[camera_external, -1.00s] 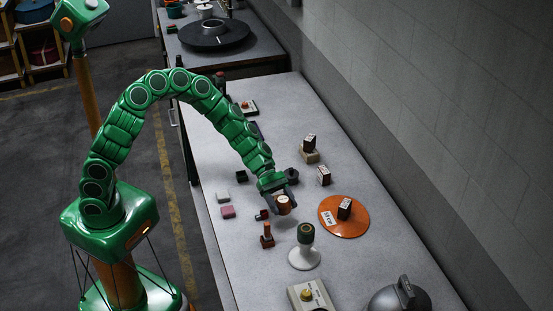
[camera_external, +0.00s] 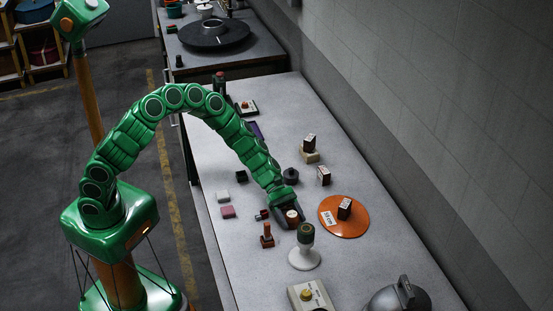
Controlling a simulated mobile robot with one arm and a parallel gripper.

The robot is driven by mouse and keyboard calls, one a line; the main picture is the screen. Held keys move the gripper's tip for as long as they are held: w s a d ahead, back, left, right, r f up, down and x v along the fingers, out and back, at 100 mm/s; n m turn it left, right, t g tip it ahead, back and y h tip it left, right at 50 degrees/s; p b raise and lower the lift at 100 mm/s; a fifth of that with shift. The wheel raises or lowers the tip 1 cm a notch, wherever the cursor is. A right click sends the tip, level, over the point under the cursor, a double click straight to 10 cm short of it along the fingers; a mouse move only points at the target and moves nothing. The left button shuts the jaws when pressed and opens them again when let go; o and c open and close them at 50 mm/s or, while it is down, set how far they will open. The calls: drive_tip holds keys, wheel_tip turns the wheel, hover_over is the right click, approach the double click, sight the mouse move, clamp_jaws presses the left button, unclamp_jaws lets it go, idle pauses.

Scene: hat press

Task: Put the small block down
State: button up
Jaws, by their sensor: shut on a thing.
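The small block (camera_external: 292,214) has a pale, cream top and a brown-orange side. It is between the fingers of my gripper (camera_external: 291,219), which is shut on it and points down. The gripper is low, at or just above the grey table (camera_external: 385,270). I cannot tell whether the block touches the table, as the fingers hide its lower part.
A white stand with a dark green top (camera_external: 305,240) is close in front. An orange disc (camera_external: 330,225) bearing a dark block (camera_external: 344,208) is to the right. An orange stamp-like piece (camera_external: 266,238) and a pink block (camera_external: 228,212) are left. The table's right front is partly clear.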

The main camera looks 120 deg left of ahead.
drive_tip(key=o, duration=1.1)
drive_tip(key=shift+v, duration=6)
